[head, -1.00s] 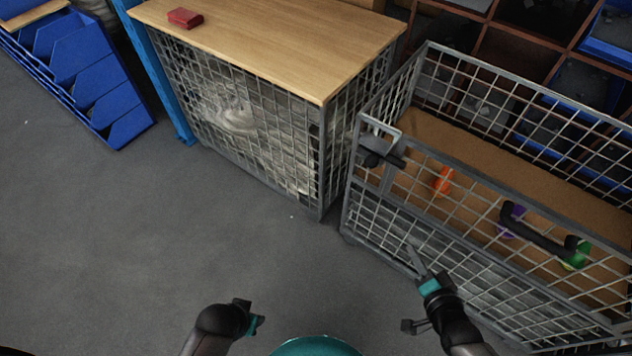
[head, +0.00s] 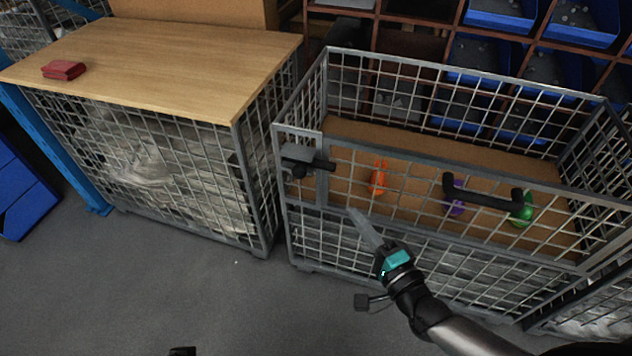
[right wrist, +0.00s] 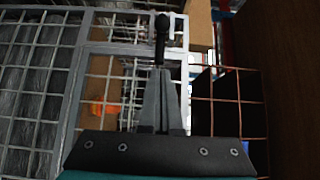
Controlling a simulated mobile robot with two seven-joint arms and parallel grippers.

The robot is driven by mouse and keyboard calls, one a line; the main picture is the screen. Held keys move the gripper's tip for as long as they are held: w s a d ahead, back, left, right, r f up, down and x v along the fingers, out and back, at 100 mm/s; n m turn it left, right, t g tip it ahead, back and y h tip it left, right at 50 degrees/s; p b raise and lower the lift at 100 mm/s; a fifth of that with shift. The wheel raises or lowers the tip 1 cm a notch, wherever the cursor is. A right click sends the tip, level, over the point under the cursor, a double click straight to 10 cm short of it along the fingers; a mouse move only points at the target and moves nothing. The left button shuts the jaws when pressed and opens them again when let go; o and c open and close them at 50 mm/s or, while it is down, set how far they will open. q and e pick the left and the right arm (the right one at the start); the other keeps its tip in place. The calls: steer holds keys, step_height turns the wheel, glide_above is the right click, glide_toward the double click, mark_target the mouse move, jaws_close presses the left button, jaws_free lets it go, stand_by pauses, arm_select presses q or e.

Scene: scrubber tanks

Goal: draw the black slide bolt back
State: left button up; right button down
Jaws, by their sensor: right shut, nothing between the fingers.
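The black slide bolt (head: 301,158) is on the upper left corner of the mesh cage's front, its dark bar pointing right across the gate frame. In the right wrist view a dark knobbed bar, apparently the bolt (right wrist: 161,32), stands just beyond the fingertips. My right gripper (head: 354,214) is shut and empty, in front of the gate, below and right of the bolt. The right wrist view shows its two grey fingers (right wrist: 160,92) together; contact with the bolt cannot be judged. Only a dark scrap of what seems my left gripper (head: 182,351) shows at the bottom edge.
The cage gate has a black handle (head: 483,197). Inside lie orange (head: 378,178), purple (head: 455,204) and green (head: 522,212) items. Open floor (head: 150,290) lies in front.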

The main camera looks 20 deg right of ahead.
mark_target(293, 176)
arm_select(q)
step_height(293, 176, up, 7)
steer(key=t+b, duration=0.1)
steer(key=b, duration=0.2)
steer(key=shift+w+f, duration=0.2)
steer(key=shift+w, duration=0.1)
arm_select(e)
steer(key=w+a, duration=0.5)
steer(key=w, duration=0.7)
steer(key=shift+a, duration=0.15)
steer(key=shift+w+a, duration=0.2)
steer(key=shift+a, duration=0.1)
steer(key=w+a, duration=0.2)
steer(key=a, duration=0.1)
steer(key=shift+w+a, duration=0.25)
steer(key=shift+a, duration=0.1)
arm_select(q)
steer(key=shift+s+f, duration=0.1)
steer(key=shift+f, duration=0.2)
steer(key=shift+d, duration=0.1)
arm_select(e)
steer(key=shift+a+r, duration=0.1)
